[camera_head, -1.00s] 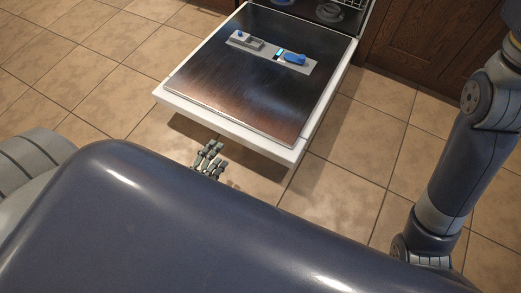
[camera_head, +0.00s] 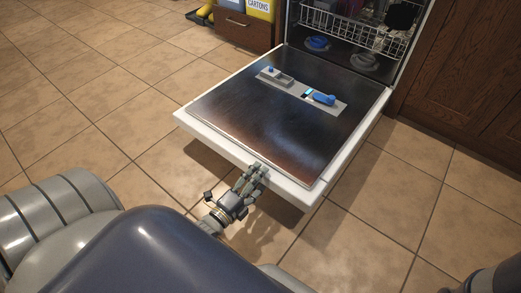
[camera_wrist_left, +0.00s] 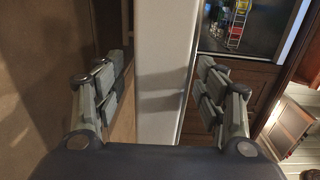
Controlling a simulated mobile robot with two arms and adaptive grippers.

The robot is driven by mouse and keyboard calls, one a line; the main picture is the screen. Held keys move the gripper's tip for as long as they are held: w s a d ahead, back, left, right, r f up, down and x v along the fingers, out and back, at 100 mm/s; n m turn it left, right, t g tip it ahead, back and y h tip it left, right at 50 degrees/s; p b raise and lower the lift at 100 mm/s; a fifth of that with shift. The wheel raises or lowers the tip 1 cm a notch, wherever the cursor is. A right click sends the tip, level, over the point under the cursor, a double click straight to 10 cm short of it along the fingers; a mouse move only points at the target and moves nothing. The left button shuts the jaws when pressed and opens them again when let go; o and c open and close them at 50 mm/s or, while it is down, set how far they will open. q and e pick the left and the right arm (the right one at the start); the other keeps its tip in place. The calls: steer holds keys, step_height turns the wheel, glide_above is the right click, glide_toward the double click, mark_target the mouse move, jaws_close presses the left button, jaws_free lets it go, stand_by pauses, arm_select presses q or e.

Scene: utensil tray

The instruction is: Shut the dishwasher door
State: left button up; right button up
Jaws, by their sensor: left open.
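The dishwasher door (camera_head: 240,118) is folded down, lying open and nearly flat, its dark inner panel facing up with a white rim. My left gripper (camera_head: 252,174) is at the door's front edge, the edge nearest me. In the left wrist view the white door edge (camera_wrist_left: 165,60) runs between the two spread fingers of my left gripper (camera_wrist_left: 160,88). The fingers are open, one on each side of the edge; I cannot tell whether either touches it. My right gripper is out of view.
The dishwasher's tub holds a wire rack (camera_head: 345,32) at the back right. Dark wooden cabinets (camera_head: 465,85) stand to its right. Bins (camera_head: 260,8) and a low drawer (camera_head: 246,32) stand to its left. Open tiled floor (camera_head: 90,110) lies left of the door.

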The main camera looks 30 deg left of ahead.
arm_select(q)
steer(key=shift+w+d, duration=0.1)
steer(key=shift+w, duration=0.6)
